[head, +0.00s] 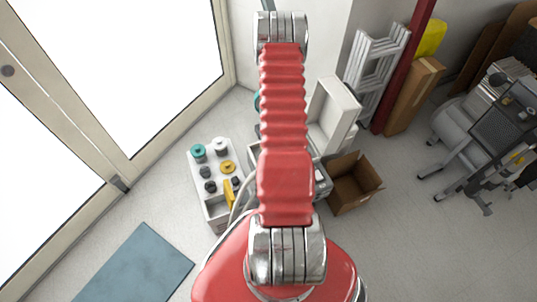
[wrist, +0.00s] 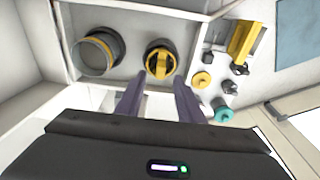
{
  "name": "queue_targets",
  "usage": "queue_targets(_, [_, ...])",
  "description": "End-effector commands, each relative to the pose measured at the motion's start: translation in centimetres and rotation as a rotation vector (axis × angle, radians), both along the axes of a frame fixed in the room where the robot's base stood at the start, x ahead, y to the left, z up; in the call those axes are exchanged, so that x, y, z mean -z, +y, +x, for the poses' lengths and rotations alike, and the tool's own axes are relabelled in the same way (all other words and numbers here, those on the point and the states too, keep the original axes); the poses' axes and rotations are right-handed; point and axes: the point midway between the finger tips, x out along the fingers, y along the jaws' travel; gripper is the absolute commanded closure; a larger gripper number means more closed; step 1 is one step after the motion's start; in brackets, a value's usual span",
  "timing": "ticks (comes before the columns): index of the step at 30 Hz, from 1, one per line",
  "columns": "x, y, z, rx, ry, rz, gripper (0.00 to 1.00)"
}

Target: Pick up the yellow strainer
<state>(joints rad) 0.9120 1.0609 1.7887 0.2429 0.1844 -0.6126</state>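In the wrist view a round black piece with a yellow barred insert (wrist: 160,62) sits in a pale tray, just beyond my fingertips and centred between them. It looks the most like the yellow strainer, but I cannot be sure. My gripper (wrist: 160,80) is open, with its two dark fingers apart and nothing visible held between them. How far the fingertips are above the piece is unclear. In the head view my red arm hides the gripper and this piece.
A grey cup with a yellow rim (wrist: 97,50) stands left of the piece. Right are a yellow block (wrist: 243,40), a yellow disc (wrist: 202,80) and a teal cap (wrist: 222,112). In the head view an open cardboard box (head: 353,183) stands right of my arm.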

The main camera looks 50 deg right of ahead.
Motion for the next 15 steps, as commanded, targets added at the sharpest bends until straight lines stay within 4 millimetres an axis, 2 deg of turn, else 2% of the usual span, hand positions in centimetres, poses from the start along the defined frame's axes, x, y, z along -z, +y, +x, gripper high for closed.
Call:
queue_targets(10, [0.2, 0.0, 0.0, 0.0, 0.001, 0.001, 0.66])
queue_targets(15, [1.2, 0.1, 0.1, 0.0, 0.001, 0.002, 0.66])
